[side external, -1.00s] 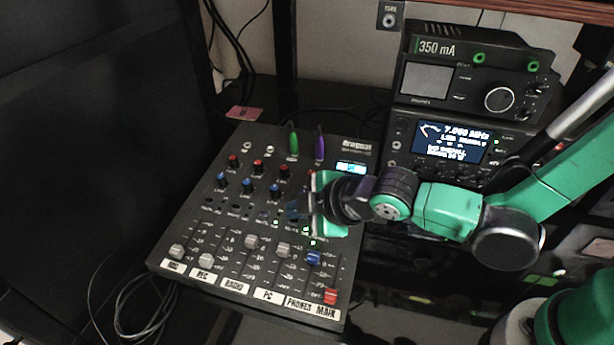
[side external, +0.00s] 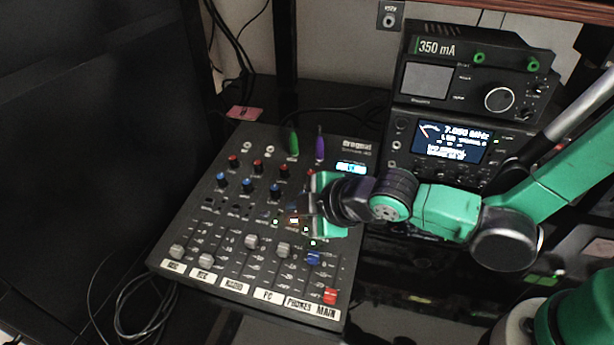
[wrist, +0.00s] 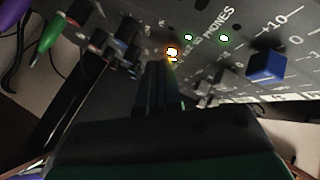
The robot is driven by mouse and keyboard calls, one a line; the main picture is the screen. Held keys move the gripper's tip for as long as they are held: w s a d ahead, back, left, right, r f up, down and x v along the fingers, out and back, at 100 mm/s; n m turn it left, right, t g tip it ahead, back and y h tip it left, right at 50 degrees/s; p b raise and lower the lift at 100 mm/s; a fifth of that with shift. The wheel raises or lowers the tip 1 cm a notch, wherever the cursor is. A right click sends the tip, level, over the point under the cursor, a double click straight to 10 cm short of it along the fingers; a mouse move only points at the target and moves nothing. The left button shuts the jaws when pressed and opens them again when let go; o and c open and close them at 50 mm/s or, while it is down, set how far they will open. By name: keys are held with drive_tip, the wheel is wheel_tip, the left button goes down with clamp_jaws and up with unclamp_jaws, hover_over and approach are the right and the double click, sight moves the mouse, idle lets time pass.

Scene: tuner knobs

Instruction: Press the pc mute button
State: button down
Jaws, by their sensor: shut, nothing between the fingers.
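The black mixer (side external: 215,220) lies on the desk, with labels at its front edge including a PC label (side external: 268,296). A small orange light (side external: 294,221) glows in the row above the faders; it is also in the wrist view (wrist: 172,52). It appears to mark the pc mute button, but its lettering is unreadable. My gripper (side external: 302,218) is shut and empty, just right of that light in the side view. In the wrist view, the closed fingertips (wrist: 160,68) are right beside and below the light. Whether they touch the button is unclear.
Grey faders (side external: 251,241), a blue fader (side external: 314,258) and a red fader (side external: 330,296) stand in front. Blue knobs (side external: 248,186) and red knobs (side external: 258,166) stand left; green (side external: 293,143) and purple (side external: 320,147) plugs rise behind. A radio (side external: 450,140) stands at the right.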

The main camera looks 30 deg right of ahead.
sight(298, 231)
drive_tip(key=shift+r, duration=0.6)
wheel_tip(298, 231, up, 6)
drive_tip(key=shift+s+a, duration=0.25)
idle(1.3)
